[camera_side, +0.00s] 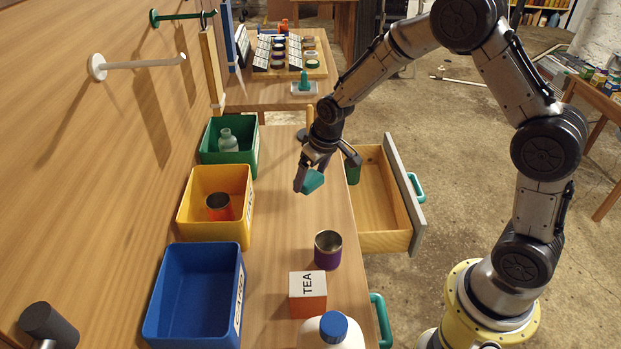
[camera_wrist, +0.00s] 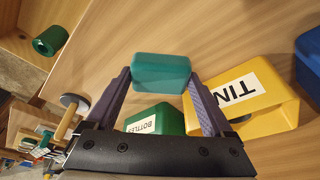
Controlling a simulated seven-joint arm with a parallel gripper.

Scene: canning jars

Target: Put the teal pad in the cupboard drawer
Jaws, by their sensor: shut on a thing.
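The teal pad (camera_side: 312,181) is a small block held between the fingers of my gripper (camera_side: 314,172), above the work surface. In the wrist view the teal pad (camera_wrist: 161,74) sits between the two purple-grey finger pads of my gripper (camera_wrist: 160,90). The cupboard drawer (camera_side: 375,205) stands pulled open to the right of the worktop, with a grey front and a teal handle. A green cylinder (camera_side: 353,170) is at the drawer's far left corner and also shows in the wrist view (camera_wrist: 50,41). My gripper is left of the drawer, over the worktop.
A green bin (camera_side: 215,157) with a bottle, a yellow bin (camera_side: 185,215) with a red tin, and an empty blue bin (camera_side: 195,300) line the left. A purple tin (camera_side: 328,250), a TEA box (camera_side: 308,294) and a blue-capped bottle (camera_side: 333,330) stand on the worktop's near part.

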